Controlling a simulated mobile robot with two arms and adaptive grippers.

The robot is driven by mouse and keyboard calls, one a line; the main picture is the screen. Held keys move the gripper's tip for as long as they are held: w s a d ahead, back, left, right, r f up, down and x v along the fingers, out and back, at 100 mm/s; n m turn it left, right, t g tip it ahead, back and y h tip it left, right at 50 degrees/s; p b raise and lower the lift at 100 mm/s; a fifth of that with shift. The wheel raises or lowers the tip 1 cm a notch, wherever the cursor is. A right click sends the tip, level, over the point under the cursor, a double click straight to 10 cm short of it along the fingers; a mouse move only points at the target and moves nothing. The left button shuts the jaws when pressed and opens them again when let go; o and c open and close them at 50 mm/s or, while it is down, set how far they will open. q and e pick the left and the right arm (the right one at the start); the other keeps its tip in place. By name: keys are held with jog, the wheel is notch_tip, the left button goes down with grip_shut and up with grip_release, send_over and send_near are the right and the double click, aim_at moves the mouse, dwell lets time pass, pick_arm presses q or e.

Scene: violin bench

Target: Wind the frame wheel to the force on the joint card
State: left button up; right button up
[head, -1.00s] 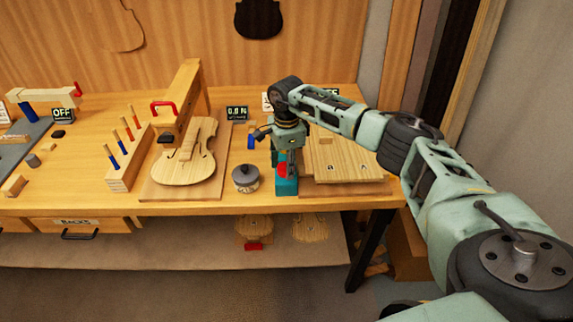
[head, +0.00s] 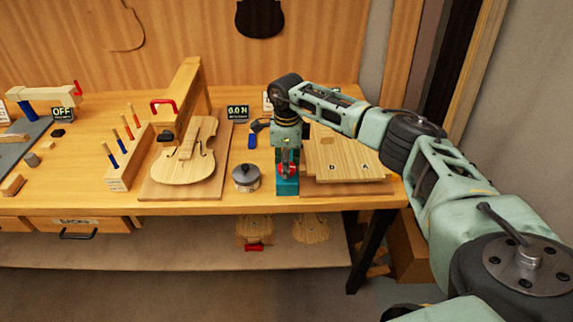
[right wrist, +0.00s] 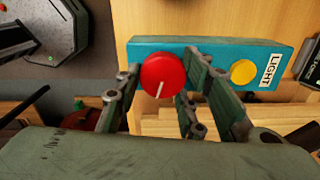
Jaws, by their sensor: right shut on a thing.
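My right gripper (head: 287,165) is at the teal box (head: 288,188) near the bench's front edge. Its fingers are shut on the red knob (right wrist: 163,75), one on each side; a pale line marks the knob's face. The teal box (right wrist: 140,55) also carries a yellow button (right wrist: 243,73) labelled LIGHT. The wooden press frame (head: 188,95) with a red handle (head: 163,104) stands over a violin body (head: 188,160). A small display (head: 238,112) beside it reads 0.0 N. A pale card (head: 267,101) is partly hidden behind my right arm. My left gripper is not seen.
A lidded metal pot (head: 246,178) stands just left of the teal box. Wooden plates (head: 345,165) lie to its right. A block with several coloured-handled tools (head: 125,172) and a display reading OFF (head: 63,114) are at left.

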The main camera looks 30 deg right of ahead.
jog(key=shift+s+f, duration=0.1)
jog(key=shift+s, duration=0.05)
jog(key=o, duration=1.1)
jog(key=shift+r, duration=0.5)
notch_tip(320, 180, up, 11)
dwell(0.7)
